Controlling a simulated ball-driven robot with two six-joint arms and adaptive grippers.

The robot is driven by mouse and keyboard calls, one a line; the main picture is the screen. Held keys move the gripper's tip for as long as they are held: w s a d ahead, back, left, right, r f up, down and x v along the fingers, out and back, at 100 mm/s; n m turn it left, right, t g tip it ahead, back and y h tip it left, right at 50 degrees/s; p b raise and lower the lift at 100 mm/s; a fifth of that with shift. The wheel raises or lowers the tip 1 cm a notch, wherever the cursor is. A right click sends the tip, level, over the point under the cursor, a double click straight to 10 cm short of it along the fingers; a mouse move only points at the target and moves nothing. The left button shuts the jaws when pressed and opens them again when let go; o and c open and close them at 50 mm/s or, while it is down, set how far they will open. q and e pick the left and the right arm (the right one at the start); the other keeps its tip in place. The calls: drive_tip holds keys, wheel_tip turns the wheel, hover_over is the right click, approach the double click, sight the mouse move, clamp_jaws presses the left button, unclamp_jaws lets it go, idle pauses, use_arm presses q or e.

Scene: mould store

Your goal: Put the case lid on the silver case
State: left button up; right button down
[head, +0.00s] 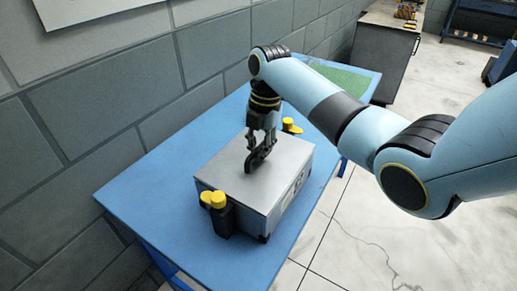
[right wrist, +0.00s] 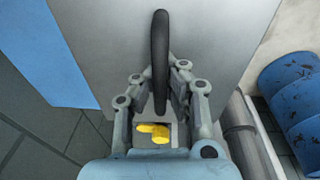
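The silver case (head: 289,203) stands on the blue table, its front side in shadow. The flat grey case lid (head: 232,178) lies over its top, with no clear gap between them in the head view. The lid also fills much of the right wrist view (right wrist: 225,40). A black handle (right wrist: 160,50) stands up from the lid. My right gripper (head: 262,152) is over the lid with its fingers closed on both sides of this handle. My left gripper is not in view.
Black blocks with yellow knobs stand at the case's near-left end (head: 217,205) and far end (head: 291,126). The blue table (head: 150,185) is bare to the left, beside a grey block wall. A green mat (head: 345,78) lies at its far end. A blue drum (right wrist: 292,95) stands beyond.

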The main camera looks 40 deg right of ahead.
drive_tip(key=shift+f, duration=0.1)
drive_tip(key=c, duration=1.5)
unclamp_jaws()
drive_tip(key=shift+r, duration=0.25)
drive_tip(key=r, duration=0.4)
drive_tip(key=d+r, duration=0.1)
drive_tip(key=r, duration=0.2)
drive_tip(key=r+b, duration=0.1)
drive_tip(key=r, duration=0.3)
drive_tip(key=shift+d+r, duration=0.25)
drive_tip(key=shift+r, duration=0.1)
